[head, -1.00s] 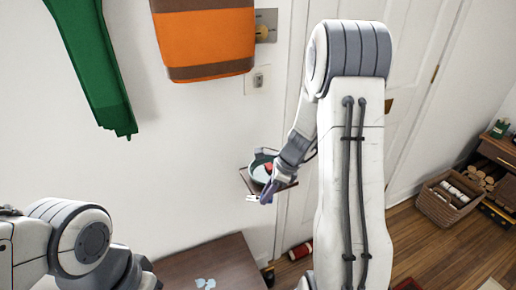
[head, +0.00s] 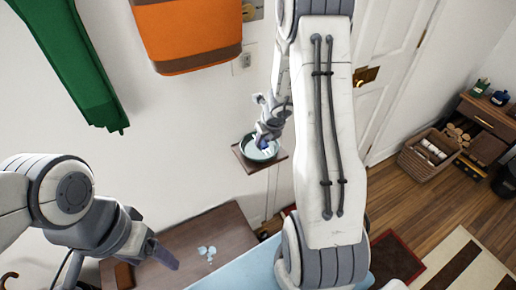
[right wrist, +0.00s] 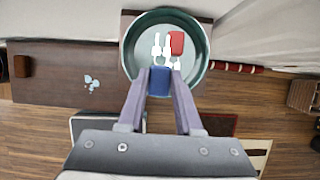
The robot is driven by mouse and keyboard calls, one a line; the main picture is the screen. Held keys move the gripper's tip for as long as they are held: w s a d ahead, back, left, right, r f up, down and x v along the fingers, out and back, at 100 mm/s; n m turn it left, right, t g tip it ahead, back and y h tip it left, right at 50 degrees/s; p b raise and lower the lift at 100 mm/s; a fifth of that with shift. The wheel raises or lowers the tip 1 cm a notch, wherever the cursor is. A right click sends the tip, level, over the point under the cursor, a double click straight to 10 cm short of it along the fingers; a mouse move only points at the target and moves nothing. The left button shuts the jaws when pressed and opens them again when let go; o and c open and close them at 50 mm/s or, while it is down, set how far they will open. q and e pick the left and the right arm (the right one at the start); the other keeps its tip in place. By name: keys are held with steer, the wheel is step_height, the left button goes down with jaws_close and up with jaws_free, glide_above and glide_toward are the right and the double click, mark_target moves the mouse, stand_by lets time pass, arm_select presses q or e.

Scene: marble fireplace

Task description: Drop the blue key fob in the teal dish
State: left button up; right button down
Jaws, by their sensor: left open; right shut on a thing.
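The teal dish (head: 244,147) is a round bowl on a small brown wall shelf; it also shows in the right wrist view (right wrist: 129,54). A red fob (right wrist: 177,42) lies inside it. My right gripper (head: 263,143) is shut on the blue key fob (right wrist: 160,81), which shows between the fingertips over the near part of the dish. White keys (right wrist: 157,46) show beyond the blue fob, against the dish floor; I cannot tell which keys belong to which fob. My left gripper (head: 165,254) is open and empty, low at the left, far from the dish.
The small shelf (head: 248,166) juts from the wall beside a white door. A brown table (head: 190,240) with pale blue pieces (head: 207,252) stands below. Orange (head: 190,35) and green (head: 70,60) cloths hang at upper left. A basket (head: 425,155) stands at right.

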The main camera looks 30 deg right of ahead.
mark_target(257, 154)
steer(key=shift+w+a+f, duration=0.2)
steer(key=shift+w+f, duration=0.1)
steer(key=shift+w, duration=0.15)
steer(key=shift+w+a+f, duration=0.2)
steer(key=shift+w+f, duration=0.05)
steer(key=shift+w, duration=0.2)
step_height(257, 154, down, 4)
steer(key=b, duration=0.3)
steer(key=shift+w, duration=0.1)
steer(key=shift+f+b, duration=0.65)
steer(key=shift+b, duration=0.2)
steer(key=c, duration=0.6)
jaws_free()
steer(key=shift+s, duration=0.2)
